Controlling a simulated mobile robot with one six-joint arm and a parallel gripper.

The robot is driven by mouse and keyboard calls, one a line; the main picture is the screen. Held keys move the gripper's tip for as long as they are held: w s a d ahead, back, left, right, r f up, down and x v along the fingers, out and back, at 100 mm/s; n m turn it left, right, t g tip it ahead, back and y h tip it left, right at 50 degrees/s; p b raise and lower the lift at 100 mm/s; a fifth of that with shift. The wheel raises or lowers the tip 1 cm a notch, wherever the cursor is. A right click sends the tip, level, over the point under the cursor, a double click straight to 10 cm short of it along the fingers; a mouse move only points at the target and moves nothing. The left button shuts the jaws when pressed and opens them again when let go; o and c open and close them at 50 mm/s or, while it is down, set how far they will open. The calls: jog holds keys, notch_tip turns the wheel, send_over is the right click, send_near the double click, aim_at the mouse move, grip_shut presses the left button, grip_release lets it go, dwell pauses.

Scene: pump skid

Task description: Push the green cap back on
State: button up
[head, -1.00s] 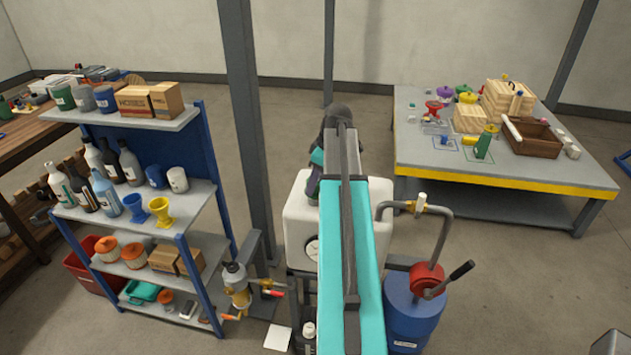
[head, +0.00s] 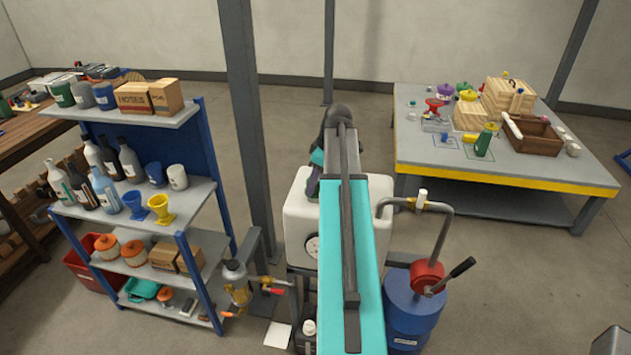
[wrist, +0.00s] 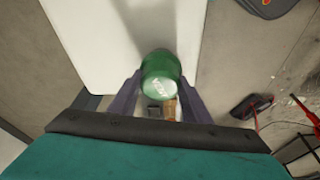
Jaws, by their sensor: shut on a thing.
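The green cap (wrist: 161,78) is between the two purple fingers of my gripper (wrist: 160,90) in the wrist view. My gripper is shut on it. A pale marking shows on the cap. The white tank (wrist: 110,40) lies behind the cap, and the cap overlaps the tank's edge in that view. I cannot tell whether the cap touches the tank. In the head view the white tank (head: 297,212) stands under my teal arm. My arm hides part of its top, and the cap does not show there.
A blue drum (head: 402,315) with a red pump and bent pipe stands right of the tank. A blue-framed shelf (head: 190,195) with bottles and cups stands left. A grey post (head: 243,110) rises behind. A grey table (head: 425,170) with boxes stands at back right.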

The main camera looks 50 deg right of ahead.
jog(key=shift+f, duration=0.15)
jog(key=o, duration=1.3)
jog(key=shift+o, duration=0.2)
jog(key=b+v, duration=0.4)
jog(key=v, duration=1)
dwell(0.4)
